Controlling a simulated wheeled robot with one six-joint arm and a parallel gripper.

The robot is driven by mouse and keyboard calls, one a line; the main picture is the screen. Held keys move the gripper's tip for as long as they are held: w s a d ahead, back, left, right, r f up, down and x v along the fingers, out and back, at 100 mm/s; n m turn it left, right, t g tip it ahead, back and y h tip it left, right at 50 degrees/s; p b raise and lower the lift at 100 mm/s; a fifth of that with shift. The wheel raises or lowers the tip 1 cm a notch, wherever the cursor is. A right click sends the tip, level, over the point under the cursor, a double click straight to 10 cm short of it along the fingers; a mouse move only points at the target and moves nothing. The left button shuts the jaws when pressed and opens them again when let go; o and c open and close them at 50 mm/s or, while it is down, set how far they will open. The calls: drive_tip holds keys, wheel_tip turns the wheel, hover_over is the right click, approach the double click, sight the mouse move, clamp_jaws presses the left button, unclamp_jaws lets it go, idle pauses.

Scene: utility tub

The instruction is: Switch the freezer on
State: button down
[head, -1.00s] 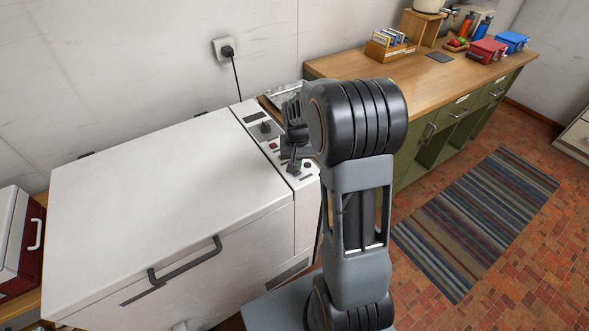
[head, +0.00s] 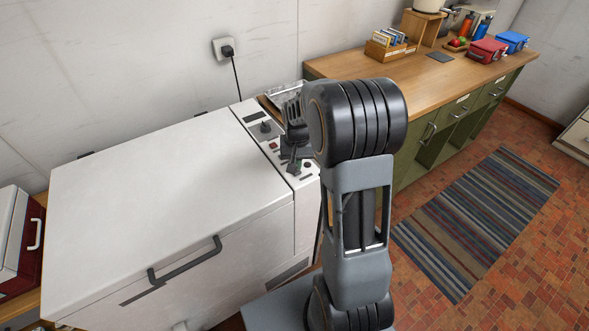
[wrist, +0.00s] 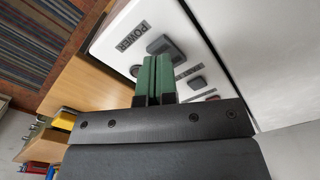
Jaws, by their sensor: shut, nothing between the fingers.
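The white chest freezer (head: 165,195) stands against the wall with its lid shut. Its control panel (head: 250,119) runs along the right end and also shows in the wrist view (wrist: 117,28). There, the POWER label (wrist: 132,36) lies beside a dark grey raised control (wrist: 160,44), probably the power switch; its setting is unclear. My gripper (head: 293,169) is over the front part of the panel. In the wrist view, its green fingertips (wrist: 155,60) are shut together, empty, right beside that grey control and partly over a round dark part. I cannot tell whether they touch.
The panel also carries a dark knob (head: 265,127), a red part (head: 273,146) and another grey control (wrist: 197,82). A plug (head: 227,50) sits in the wall socket behind. A wooden counter (head: 400,75) with boxes stands right; a striped rug (head: 475,220) lies on the floor.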

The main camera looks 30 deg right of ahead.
drive_tip(key=shift+f+b, duration=0.75)
drive_tip(key=shift+f, duration=0.4)
idle(0.4)
drive_tip(key=shift+r, duration=0.15)
drive_tip(key=shift+r+p, duration=2.75)
drive_tip(key=shift+r, duration=0.7)
drive_tip(key=s, duration=0.2)
drive_tip(key=s+a+n, duration=0.1)
drive_tip(key=shift+s+f+g, duration=0.1)
drive_tip(key=shift+f+g, duration=0.15)
drive_tip(key=shift+g, duration=0.05)
drive_tip(key=s+a+r+n+t, duration=0.3)
drive_tip(key=s+a+r, duration=0.5)
drive_tip(key=s+r, duration=0.3)
drive_tip(key=shift+s+a+n+t, duration=0.15)
drive_tip(key=shift+s+n+t, duration=0.25)
drive_tip(key=shift+s+t, duration=0.45)
drive_tip(key=shift+s, duration=0.1)
